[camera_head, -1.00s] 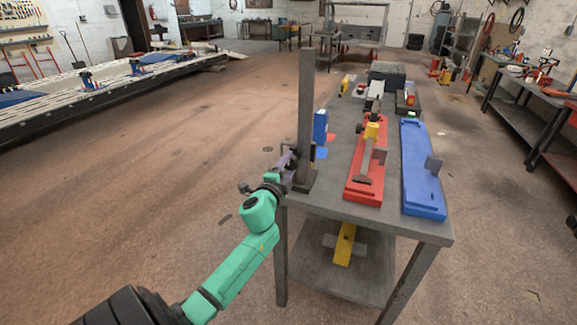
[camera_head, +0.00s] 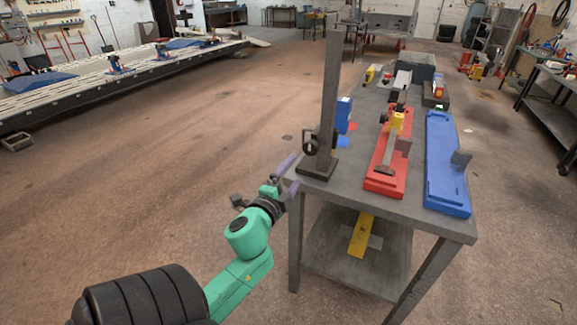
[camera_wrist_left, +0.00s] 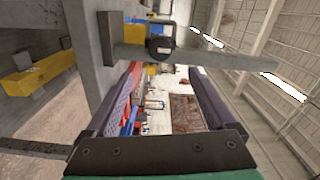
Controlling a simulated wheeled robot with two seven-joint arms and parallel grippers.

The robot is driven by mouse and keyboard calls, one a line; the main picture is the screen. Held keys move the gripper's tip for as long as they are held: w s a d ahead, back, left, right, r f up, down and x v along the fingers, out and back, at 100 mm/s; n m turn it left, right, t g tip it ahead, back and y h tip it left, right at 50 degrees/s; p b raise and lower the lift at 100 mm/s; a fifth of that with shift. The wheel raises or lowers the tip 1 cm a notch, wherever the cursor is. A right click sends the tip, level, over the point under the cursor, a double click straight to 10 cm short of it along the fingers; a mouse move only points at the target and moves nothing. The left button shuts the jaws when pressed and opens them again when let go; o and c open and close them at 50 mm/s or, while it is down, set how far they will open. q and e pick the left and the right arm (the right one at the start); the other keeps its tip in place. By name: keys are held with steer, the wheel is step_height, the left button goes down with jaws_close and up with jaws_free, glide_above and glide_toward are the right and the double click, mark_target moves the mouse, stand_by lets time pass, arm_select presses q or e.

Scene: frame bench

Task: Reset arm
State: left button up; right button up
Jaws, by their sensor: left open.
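My left arm, green, comes in from the bottom left in the head view. Its gripper (camera_head: 283,174) is open, beside the near left corner of the grey bench (camera_head: 300,235). In the left wrist view the two purple-lined fingers (camera_wrist_left: 158,92) stand apart with nothing held between them. A grey upright post (camera_head: 330,85) with a dark round knob (camera_head: 309,146) stands on the bench corner just beyond the gripper. The post also shows in the left wrist view (camera_wrist_left: 215,57), lying across the picture past the fingertips. My right gripper is not in view.
A red fixture (camera_head: 384,182) and a blue fixture (camera_head: 447,190) lie on the bench top. A yellow piece (camera_head: 361,236) sits on the lower shelf. Open floor (camera_head: 150,180) lies to the left, and a long low platform (camera_head: 120,75) stands at the far left.

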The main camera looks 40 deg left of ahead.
arm_select(q)
steer(key=shift+v, duration=1.15)
steer(key=s+d+f+n+g+h, duration=0.1)
steer(key=s+f+n+g, duration=0.15)
steer(key=f, duration=1.05)
steer(key=s+d+f+n+g+h, duration=0.1)
steer(key=s+d+f+g, duration=0.15)
steer(key=f, duration=1.05)
steer(key=s+d+f+n+g+h, duration=0.1)
steer(key=f+n+g+h, duration=0.15)
steer(key=f, duration=1.05)
steer(key=s+d+f+n+g, duration=0.1)
steer(key=s+d+f+g, duration=0.3)
steer(key=s+f, duration=0.5)
steer(key=s+d+f+n+g+h, duration=0.1)
steer(key=s+d+f+g, duration=0.3)
steer(key=s+f, duration=0.5)
steer(key=s+n, duration=0.1)
steer(key=s, duration=0.6)
steer(key=shift+s+f+n, duration=0.25)
steer(key=shift+f+n, duration=0.05)
steer(key=shift+f, duration=0.1)
steer(key=shift+d+g, duration=0.15)
steer(key=shift+g, duration=0.1)
